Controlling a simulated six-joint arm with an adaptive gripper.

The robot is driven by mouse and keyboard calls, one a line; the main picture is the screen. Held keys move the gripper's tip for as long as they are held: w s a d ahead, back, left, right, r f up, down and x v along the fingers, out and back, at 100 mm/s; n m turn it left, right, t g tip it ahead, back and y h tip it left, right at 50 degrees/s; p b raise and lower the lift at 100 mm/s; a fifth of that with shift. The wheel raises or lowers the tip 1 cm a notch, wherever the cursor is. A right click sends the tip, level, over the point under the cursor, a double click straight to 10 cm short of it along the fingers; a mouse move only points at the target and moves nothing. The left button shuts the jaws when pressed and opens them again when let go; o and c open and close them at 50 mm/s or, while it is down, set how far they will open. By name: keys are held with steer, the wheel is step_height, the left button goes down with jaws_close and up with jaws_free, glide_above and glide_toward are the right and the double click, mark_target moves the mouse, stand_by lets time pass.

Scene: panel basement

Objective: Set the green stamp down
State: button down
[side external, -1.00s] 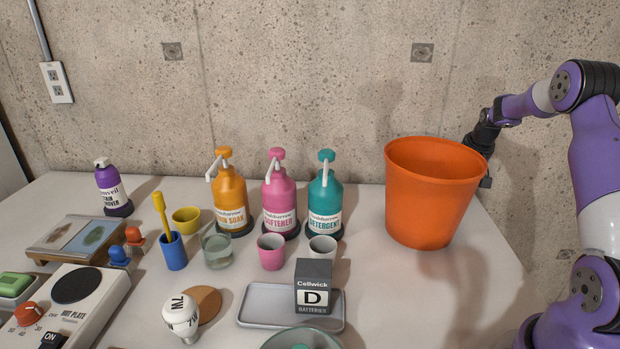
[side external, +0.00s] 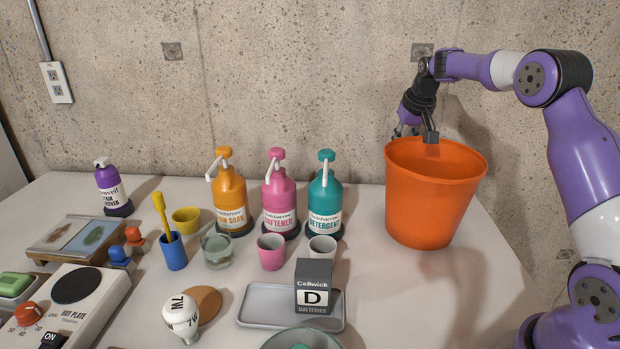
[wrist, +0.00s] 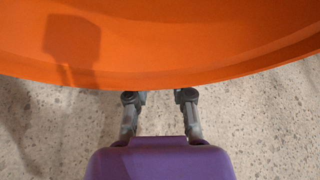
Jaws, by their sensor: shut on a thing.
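My gripper (side external: 406,131) points down at the back left of the orange bucket (side external: 432,205), close to its rim. In the wrist view my two fingers (wrist: 159,97) stand apart and their tips reach the bucket's orange edge (wrist: 180,65). The bucket hides what lies past the tips. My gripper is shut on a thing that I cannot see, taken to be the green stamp. No green stamp shows in either view. An orange stamp (side external: 134,235) and a blue stamp (side external: 120,255) stand beside a wooden-framed pad (side external: 50,251) at the left.
Three pump bottles, orange (side external: 231,203), pink (side external: 279,203) and teal (side external: 325,205), stand left of the bucket. A grey tray (side external: 262,309) carries a battery box (side external: 314,286). A hot plate (side external: 95,303) is at front left. The table right of the tray is clear.

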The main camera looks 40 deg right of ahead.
steer(key=w+a+n, duration=0.2)
steer(key=w+a, duration=0.4)
steer(key=a, duration=0.5)
steer(key=shift+y, duration=0.4)
steer(key=f, duration=1)
steer(key=shift+a, duration=0.35)
steer(key=shift+f, duration=0.15)
steer(key=c, duration=0.7)
jaws_free()
steer(key=shift+c, duration=0.2)
